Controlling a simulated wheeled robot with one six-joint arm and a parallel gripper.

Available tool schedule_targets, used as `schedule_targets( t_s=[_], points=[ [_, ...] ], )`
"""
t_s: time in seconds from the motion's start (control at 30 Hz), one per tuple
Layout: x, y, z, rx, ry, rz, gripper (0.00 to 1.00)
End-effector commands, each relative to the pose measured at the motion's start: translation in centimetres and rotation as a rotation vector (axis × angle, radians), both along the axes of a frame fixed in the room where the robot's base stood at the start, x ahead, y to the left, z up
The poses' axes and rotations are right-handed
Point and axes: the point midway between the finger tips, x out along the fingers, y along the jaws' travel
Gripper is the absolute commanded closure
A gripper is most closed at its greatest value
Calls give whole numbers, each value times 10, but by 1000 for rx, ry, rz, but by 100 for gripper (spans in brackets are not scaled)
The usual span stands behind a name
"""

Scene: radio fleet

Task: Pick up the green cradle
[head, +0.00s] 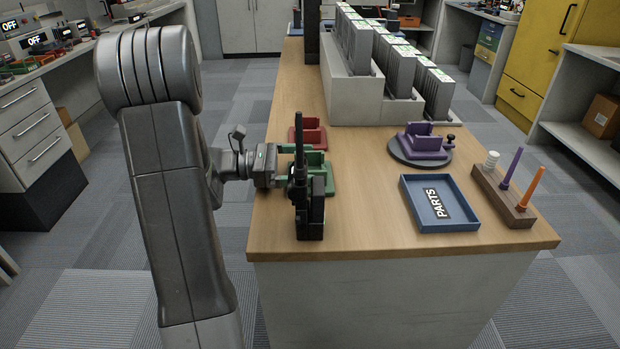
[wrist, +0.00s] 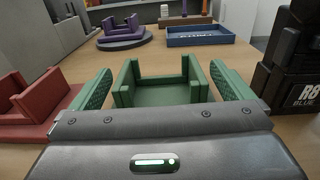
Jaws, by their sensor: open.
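The green cradle (head: 318,159) sits on the wooden bench near its left edge, partly hidden behind a black radio in the head view. In the wrist view the green cradle (wrist: 165,94) is straight ahead, with an open slot between upright walls. My gripper (wrist: 163,84) is open, with one green textured finger on each side of the cradle. Small gaps seem to show between the fingers and its walls. In the head view my gripper (head: 287,163) reaches in from the left at the cradle, its fingertips partly hidden.
A red cradle (head: 308,135) stands just behind the green one. A black handheld radio (head: 311,212) stands upright close in front. A purple cradle (head: 422,146) sits on a round grey base (head: 402,155) to the right, behind a blue parts tray (head: 432,219). The bench middle is clear.

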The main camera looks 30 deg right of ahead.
Motion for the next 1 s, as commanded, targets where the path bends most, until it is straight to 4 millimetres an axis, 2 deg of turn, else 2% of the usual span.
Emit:
schedule_targets(
  t_s=[0.1,0.2,0.43,0.9,1.0],
  points=[
    [-7,-13,-1,0,1,-2,0],
    [-9,-17,-1,1,2,-1,0],
    [-9,-18,0,0,1,0,0],
    [-9,-17,0,1,0,0,92],
    [-9,-17,2,-3,-2,0,93]
  ],
)
